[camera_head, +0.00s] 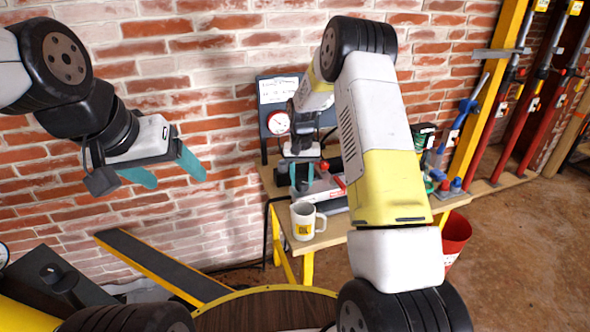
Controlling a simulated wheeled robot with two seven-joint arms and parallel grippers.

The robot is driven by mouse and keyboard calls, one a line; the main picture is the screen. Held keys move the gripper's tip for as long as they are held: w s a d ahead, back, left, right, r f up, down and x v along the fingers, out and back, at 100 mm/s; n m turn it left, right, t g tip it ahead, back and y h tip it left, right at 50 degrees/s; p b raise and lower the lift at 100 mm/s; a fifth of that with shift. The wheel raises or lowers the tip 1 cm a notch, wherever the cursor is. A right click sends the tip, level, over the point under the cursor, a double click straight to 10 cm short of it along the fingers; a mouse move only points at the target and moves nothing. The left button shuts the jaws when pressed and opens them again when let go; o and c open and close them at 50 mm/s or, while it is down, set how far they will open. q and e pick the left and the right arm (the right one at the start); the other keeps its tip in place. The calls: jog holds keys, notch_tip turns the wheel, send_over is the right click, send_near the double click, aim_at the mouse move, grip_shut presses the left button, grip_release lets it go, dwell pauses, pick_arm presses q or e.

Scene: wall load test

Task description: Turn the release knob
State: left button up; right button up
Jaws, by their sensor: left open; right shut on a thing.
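The load tester (325,190), a grey and black unit with red parts, sits on the wooden bench against the brick wall. My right gripper (301,177) reaches down to it from above, its teal fingers closed at the tester's left part. The release knob appears to be between those fingers, but the fingers and my forearm hide it, so its angle cannot be told. A round dial gauge (278,122) on a dark panel stands behind the gripper. My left gripper (168,172) is open and empty, raised in front of the wall at the left.
A white mug (304,221) stands on the bench (333,232) near its front left edge, close to the tester. Cans and a blue tool (463,112) are at the bench's right. A red bucket (455,236) is on the floor. Red props lean at the far right.

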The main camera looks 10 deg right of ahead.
aim_at(301, 181)
jog(key=n, duration=0.4)
jog(key=shift+n, duration=0.3)
jog(key=shift+s+n, duration=0.1)
jog(key=shift+n, duration=2.1)
jog(key=o, duration=1.4)
jog(key=shift+c, duration=0.2)
notch_tip(301, 181, up, 7)
jog(key=shift+a, duration=0.1)
jog(key=shift+r, duration=0.4)
